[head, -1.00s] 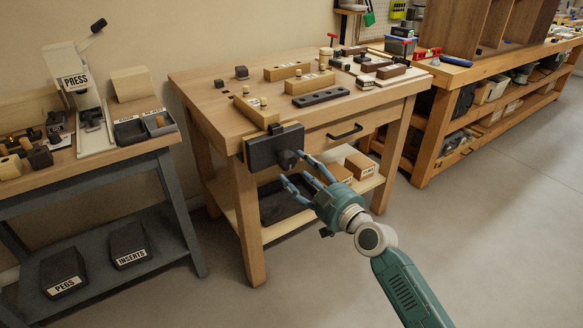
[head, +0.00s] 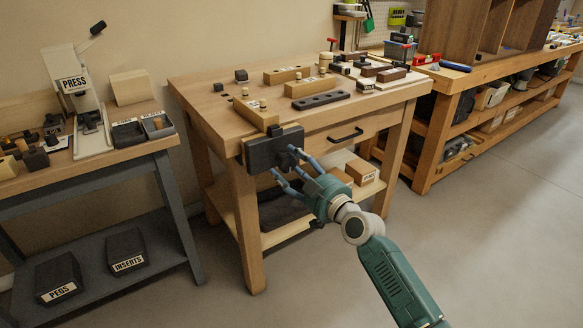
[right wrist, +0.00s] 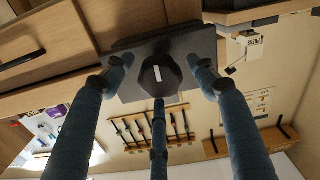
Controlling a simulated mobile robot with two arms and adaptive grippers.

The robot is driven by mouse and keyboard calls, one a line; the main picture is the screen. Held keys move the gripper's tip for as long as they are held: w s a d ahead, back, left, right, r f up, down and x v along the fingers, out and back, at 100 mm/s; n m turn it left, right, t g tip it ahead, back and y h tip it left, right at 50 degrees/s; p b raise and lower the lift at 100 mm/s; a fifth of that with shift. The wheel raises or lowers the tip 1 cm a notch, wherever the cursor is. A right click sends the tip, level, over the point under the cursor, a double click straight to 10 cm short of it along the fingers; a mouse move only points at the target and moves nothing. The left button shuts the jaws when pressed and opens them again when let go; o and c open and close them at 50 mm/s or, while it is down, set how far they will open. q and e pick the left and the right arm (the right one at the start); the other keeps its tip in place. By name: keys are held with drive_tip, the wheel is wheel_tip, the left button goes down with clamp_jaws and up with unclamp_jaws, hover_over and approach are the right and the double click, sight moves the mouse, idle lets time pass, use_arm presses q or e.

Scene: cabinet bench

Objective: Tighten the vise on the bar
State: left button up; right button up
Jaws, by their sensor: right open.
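The dark vise (head: 270,149) is mounted on the front left corner of the wooden bench. In the right wrist view the vise's dark front plate (right wrist: 128,86) shows, with a round dark knob (right wrist: 160,77) bearing a white mark at its middle. My right gripper (head: 284,160) has its three blue fingers spread at the vise front. In the right wrist view the fingers (right wrist: 159,84) are apart around the knob, and I cannot tell whether any touches it. My left gripper is not in view.
The bench top (head: 222,113) holds several wooden blocks and a dark holed bar-like block (head: 320,100). A drawer handle (head: 345,135) is right of the vise. A grey side table with a press (head: 78,92) stands at left. The floor in front is clear.

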drive_tip(key=shift+c, duration=0.2)
drive_tip(key=c, duration=1)
drive_tip(key=shift+m, duration=0.5)
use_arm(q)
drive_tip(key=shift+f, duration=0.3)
